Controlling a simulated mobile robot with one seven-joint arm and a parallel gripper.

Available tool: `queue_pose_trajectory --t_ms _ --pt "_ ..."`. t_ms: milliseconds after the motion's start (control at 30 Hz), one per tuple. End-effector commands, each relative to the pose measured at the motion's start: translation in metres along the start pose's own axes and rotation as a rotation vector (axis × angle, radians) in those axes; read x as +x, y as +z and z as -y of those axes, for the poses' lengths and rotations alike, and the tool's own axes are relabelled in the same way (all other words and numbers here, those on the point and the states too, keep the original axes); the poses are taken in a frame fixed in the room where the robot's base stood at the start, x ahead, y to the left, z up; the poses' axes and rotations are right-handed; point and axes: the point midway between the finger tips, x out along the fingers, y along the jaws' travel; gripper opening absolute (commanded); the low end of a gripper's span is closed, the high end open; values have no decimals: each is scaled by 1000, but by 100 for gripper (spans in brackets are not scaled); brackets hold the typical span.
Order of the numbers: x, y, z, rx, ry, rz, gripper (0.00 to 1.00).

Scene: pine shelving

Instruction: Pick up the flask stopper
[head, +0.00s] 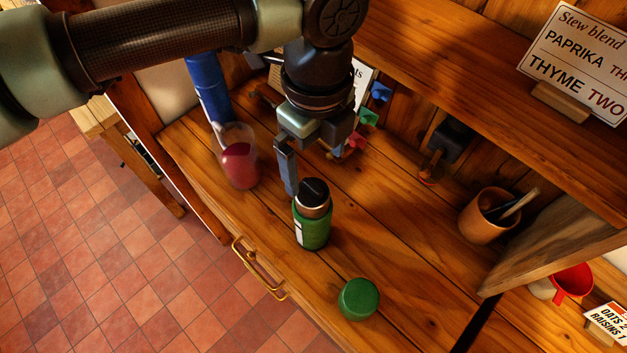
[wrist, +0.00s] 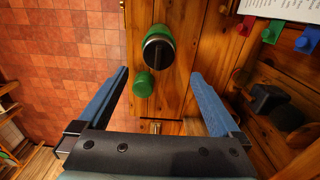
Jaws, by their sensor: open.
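The green flask (head: 313,230) stands upright on the wooden counter, with a steel neck. Its dark stopper (head: 314,190) sits in the neck; in the wrist view the stopper (wrist: 158,53) is a dark disc with a bar across it. A loose green cap (head: 358,299) lies on the counter, apart from the flask; it also shows in the wrist view (wrist: 143,84). My gripper (head: 312,176) is open and empty, pointing down just behind and above the flask. In the wrist view the stopper lies just beyond the fingertips (wrist: 160,73), roughly centred between them.
A clear cup with red contents (head: 239,165) and a blue bottle (head: 208,88) stand left of my gripper. A terracotta pot (head: 485,218) stands to the right. Coloured hooks (head: 368,117) line the back wall. An upper shelf (head: 450,60) overhangs the back.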

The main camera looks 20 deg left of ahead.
Motion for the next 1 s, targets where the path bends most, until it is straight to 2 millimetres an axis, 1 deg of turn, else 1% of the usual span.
queue_pose_trajectory --t_ms 233,433,533,633,800,867,1000 --pt "16 -2 -1 3 0 -4 100" --pt "46 -2 -4 3 -1 -5 100" --pt "57 -2 -3 3 -2 -4 100" --pt "61 -2 -3 3 -3 -2 100" --pt "61 -1 -3 4 -3 -2 100" --pt "61 -1 -3 4 -3 -2 91" --pt "61 -1 -3 4 -3 -2 66"
